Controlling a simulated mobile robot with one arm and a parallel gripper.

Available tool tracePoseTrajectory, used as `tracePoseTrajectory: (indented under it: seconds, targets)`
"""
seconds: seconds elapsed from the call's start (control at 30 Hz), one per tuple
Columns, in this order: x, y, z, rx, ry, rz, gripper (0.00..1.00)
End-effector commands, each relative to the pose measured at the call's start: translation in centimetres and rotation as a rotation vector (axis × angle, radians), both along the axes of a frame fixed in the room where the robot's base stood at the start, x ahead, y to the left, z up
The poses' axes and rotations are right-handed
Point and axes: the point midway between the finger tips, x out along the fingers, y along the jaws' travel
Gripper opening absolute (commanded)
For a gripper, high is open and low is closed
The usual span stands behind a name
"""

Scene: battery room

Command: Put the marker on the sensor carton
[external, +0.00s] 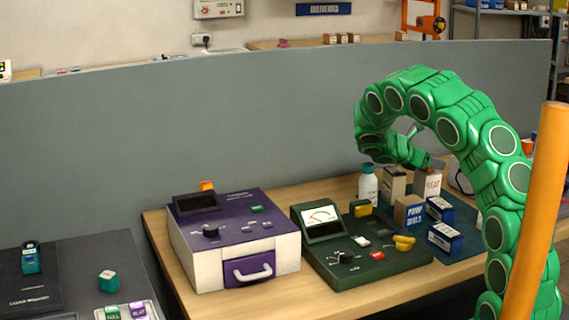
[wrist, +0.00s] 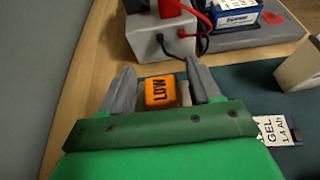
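The orange cube marked LOW (wrist: 161,92) sits between the two grey fingers of my gripper (wrist: 163,88) in the wrist view. The fingers flank it on both sides; I cannot tell whether they press on it. In the external view my gripper (external: 434,161) points right, just above a group of cartons, and the cube is hidden. Below it stand a pale carton with red print (external: 428,183) and a brown carton (external: 393,185). A brown and blue PUMP SEALS carton (external: 408,210) stands in front. I cannot read which is the sensor carton.
A white bottle (external: 368,185) stands left of the cartons, and blue-white battery boxes (external: 444,237) at right. A green meter unit (external: 375,262) and purple drawer unit (external: 215,240) fill the bench's left. A grey partition (external: 250,125) runs behind. Wires run from a pale block (wrist: 160,35).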

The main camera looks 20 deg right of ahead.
Motion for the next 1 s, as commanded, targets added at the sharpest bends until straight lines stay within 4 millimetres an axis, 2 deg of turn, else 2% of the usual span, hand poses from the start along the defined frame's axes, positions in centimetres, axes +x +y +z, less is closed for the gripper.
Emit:
tracePoseTrajectory:
  seconds: [0.23,0.33,0.8,1.0]
  targets:
    - [0.0,0.0,0.3,0.000,0.000,0.000,0.63]
    - [0.1,0.8,0.6,0.000,0.000,0.002,0.63]
    - [0.1,8.3,3.7,0.001,0.000,0.003,0.63]
    - [0.0,10.4,4.6,-0.001,0.001,0.000,0.63]
